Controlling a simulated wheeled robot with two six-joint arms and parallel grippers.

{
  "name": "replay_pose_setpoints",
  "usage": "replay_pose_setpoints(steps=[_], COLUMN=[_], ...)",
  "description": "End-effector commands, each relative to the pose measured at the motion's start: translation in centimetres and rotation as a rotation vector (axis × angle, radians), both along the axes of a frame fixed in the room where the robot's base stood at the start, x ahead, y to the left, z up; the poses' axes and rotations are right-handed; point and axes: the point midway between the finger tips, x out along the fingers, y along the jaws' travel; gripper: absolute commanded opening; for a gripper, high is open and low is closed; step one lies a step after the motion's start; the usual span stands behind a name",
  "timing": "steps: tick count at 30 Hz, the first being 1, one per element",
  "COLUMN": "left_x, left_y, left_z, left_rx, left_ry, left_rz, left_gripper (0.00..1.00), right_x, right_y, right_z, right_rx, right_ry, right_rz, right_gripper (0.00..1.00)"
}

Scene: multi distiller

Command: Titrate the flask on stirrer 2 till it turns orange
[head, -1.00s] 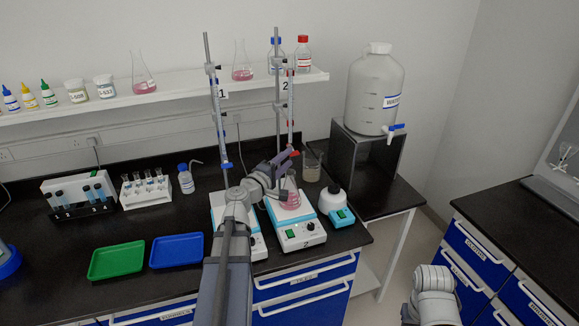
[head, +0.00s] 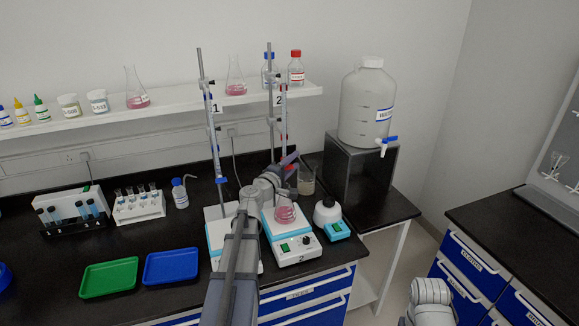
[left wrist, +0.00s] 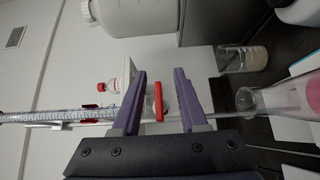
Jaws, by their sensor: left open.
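The flask (head: 285,214) stands on stirrer 2 (head: 294,247) with pink liquid in it; its upper part is partly hidden by my arm. Burette 2 (head: 283,112) stands above it on a clamp stand. My left gripper (head: 289,164) is open at the burette's red stopcock. In the left wrist view, the red stopcock handle (left wrist: 158,100) lies between the two purple fingers (left wrist: 163,98), with gaps on both sides. The flask also shows at the right there, its pink liquid (left wrist: 312,95) at the picture's edge. My right gripper is not visible; only part of that arm shows.
Burette 1 (head: 216,140) and its stirrer stand just left. A beaker (head: 307,181) and a white-topped device (head: 327,212) are close on the right. A large water tank (head: 367,105) stands on a dark stand. Green (head: 109,278) and blue (head: 172,266) trays lie left.

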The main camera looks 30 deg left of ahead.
Motion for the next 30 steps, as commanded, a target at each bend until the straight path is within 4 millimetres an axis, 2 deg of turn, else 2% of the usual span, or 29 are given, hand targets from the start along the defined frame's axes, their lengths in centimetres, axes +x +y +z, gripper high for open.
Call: replay_pose_setpoints(steps=[4, 15, 26, 30], left_x=[-0.1, -0.1, -0.1, -0.1], left_y=[0.0, 0.0, 0.0, -0.1], left_z=[0.0, 0.0, 0.0, 0.4], left_rx=[0.000, 0.000, 0.001, 0.038], left_ry=[0.000, 0.000, 0.001, 0.042], left_rz=[0.000, 0.000, 0.000, -0.001], left_gripper=[0.41, 0.00, 0.00, 0.00], right_x=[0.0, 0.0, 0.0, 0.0], right_y=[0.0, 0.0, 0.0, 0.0], right_z=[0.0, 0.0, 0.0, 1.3], right_rx=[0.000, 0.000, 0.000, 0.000], right_ry=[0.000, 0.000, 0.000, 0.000], right_rz=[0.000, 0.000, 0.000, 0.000], right_gripper=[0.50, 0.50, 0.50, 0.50])
